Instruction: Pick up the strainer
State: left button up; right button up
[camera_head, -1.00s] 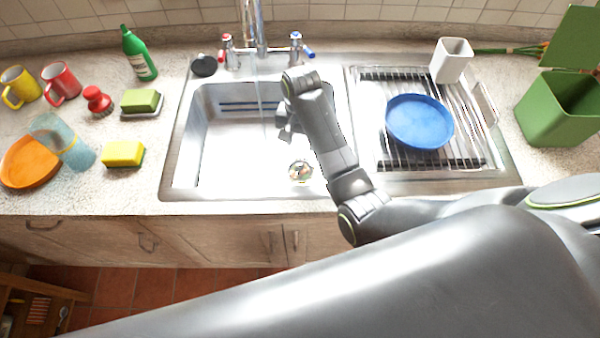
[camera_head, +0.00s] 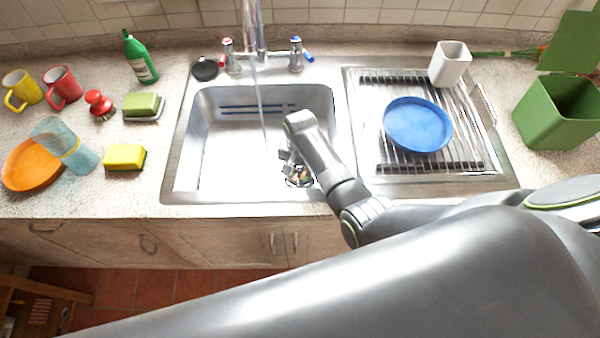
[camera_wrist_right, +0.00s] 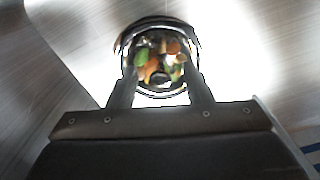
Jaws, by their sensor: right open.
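The strainer (camera_head: 299,181) is a small round metal cup at the bottom of the sink (camera_head: 228,160), near its front edge. In the right wrist view the strainer (camera_wrist_right: 157,58) has a shiny rim and holds orange, green and dark food scraps. My right gripper (camera_head: 289,168) is down inside the sink, just above and beside the strainer. In the right wrist view its two fingers (camera_wrist_right: 160,84) are apart, one toward each side of the strainer's near rim. Nothing is held; whether the fingertips touch the rim cannot be told. My left gripper is out of view.
Water runs from the tap (camera_head: 254,45) into the sink. A blue plate (camera_head: 418,124) lies on the drying rack at right, with a white cup (camera_head: 450,64) behind. A sponge (camera_head: 125,156) and mugs stand left. The sink's left half is free.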

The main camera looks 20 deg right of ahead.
grip_shut()
dwell(0.3)
